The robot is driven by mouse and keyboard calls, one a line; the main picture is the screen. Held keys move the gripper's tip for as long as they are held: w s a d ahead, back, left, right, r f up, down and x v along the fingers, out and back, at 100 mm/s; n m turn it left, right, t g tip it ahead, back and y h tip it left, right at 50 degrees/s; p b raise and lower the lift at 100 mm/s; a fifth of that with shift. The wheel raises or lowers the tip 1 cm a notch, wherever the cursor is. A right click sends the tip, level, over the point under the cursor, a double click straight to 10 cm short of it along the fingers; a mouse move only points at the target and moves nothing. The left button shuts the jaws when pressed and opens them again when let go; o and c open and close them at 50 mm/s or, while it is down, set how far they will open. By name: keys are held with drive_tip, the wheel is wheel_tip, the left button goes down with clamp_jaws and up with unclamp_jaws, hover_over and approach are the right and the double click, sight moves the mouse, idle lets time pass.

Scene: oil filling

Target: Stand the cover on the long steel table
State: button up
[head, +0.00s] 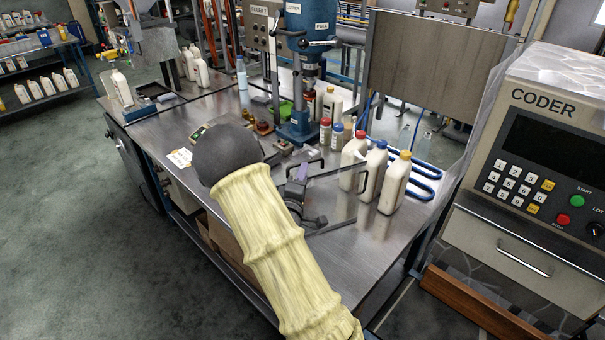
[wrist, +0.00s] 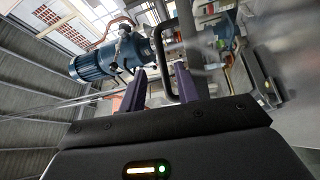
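The cover (head: 335,198) is a clear panel with dark edges and a black handle (head: 320,162). In the head view it shows over the front part of the long steel table (head: 345,262), just past my gripper (head: 303,173). The handle (wrist: 158,62) also shows in the wrist view, between the purple-padded fingers (wrist: 165,90). My gripper appears shut on this handle. My forearm hides part of the table. I cannot tell whether the cover's lower edge touches the tabletop.
White bottles with red, blue and yellow caps (head: 395,185) stand close right of the cover. Behind are small jars (head: 337,137) and the blue filling machine (head: 300,100). The coder (head: 540,150) stands right. Bare tabletop lies at the front right.

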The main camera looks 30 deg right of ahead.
drive_tip(key=b+v, duration=0.2)
drive_tip(key=v, duration=0.7)
drive_tip(key=s+a+f+m+g+y, duration=0.2)
drive_tip(key=a+f+m+g+y, duration=0.4)
drive_tip(key=y, duration=0.4)
drive_tip(key=s+a+r+m+g+y, duration=0.1)
drive_tip(key=s+a+g, duration=0.1)
drive_tip(key=s, duration=0.5)
drive_tip(key=s+a+r+m+g+y, duration=0.1)
drive_tip(key=s+a+r+g, duration=0.1)
drive_tip(key=s+g, duration=0.2)
drive_tip(key=s, duration=0.3)
drive_tip(key=shift+a+m+y, duration=0.15)
drive_tip(key=shift+m+y, duration=0.15)
drive_tip(key=shift+y, duration=0.1)
